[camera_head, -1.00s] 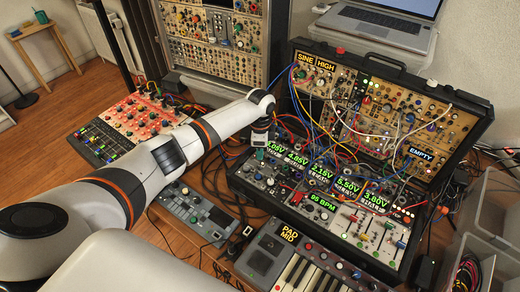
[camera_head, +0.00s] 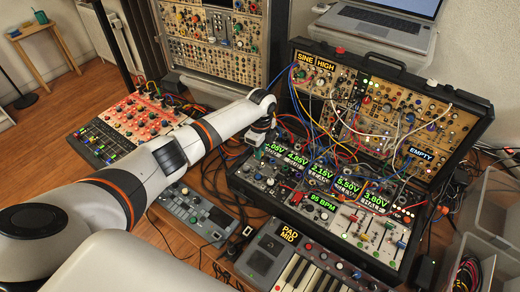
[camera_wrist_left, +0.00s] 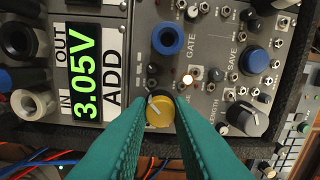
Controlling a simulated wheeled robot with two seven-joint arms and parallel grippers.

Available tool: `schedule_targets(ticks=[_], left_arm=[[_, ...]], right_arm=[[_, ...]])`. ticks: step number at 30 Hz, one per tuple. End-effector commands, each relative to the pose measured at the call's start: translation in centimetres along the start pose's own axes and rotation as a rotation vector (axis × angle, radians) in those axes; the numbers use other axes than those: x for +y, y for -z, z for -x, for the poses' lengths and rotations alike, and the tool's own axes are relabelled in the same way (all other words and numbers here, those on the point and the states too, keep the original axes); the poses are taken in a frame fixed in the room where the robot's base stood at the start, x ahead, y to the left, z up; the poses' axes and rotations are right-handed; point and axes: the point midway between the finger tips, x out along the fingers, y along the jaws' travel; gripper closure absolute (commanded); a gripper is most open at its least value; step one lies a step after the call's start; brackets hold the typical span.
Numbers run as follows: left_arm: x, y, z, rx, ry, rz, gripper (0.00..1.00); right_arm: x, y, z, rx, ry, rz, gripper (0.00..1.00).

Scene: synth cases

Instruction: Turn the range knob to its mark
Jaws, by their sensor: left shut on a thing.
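In the left wrist view a yellow knob (camera_wrist_left: 160,112) with a pale pointer line, tilted to the upper left, stands on a grey module panel (camera_wrist_left: 205,75). My left gripper (camera_wrist_left: 160,102) has its two teal fingers shut on this knob, one on each side. No label naming the knob is readable. In the head view my left gripper (camera_head: 259,148) reaches down to the left end of the lower row of modules in the black case (camera_head: 310,215); the knob is hidden there. My right gripper is not in view.
A black display reading 3.05V (camera_wrist_left: 86,75) is left of the knob. Blue knobs (camera_wrist_left: 168,39) and a black knob (camera_wrist_left: 243,119) stand close by. Patch cables (camera_head: 305,110) hang over the case. A keyboard (camera_head: 310,270) sits in front, and clear bins (camera_head: 490,215) stand at the right.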

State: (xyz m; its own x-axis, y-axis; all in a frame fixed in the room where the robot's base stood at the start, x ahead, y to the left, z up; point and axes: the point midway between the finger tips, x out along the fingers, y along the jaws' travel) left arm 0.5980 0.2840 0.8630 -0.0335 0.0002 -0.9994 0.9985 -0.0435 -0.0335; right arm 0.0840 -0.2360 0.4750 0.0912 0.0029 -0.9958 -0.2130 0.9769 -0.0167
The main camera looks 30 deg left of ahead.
Motion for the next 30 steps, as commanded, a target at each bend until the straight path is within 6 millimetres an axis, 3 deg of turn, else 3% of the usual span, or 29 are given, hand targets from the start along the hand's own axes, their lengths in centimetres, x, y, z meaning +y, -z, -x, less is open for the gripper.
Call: schedule_targets(ticks=[8,9,10,21,26,30], left_arm=[[0.1,0.0,0.2,0.000,-0.004,-0.001,1.00],[0.1,0.0,0.2,0.000,-0.004,-0.001,0.76],[0.1,0.0,0.2,0.000,-0.004,-0.001,0.72],[0.1,0.0,0.6,0.000,-0.003,0.000,0.72],[0.2,0.1,3.1,0.001,-0.007,0.000,0.72],[0.2,0.0,6.2,0.001,-0.008,0.000,0.72]], right_arm=[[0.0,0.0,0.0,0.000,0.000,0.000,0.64],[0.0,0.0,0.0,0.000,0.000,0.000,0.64],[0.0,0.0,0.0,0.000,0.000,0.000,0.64],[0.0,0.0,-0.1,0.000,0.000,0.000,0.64],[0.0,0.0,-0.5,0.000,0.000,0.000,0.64],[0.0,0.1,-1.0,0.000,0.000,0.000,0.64]])
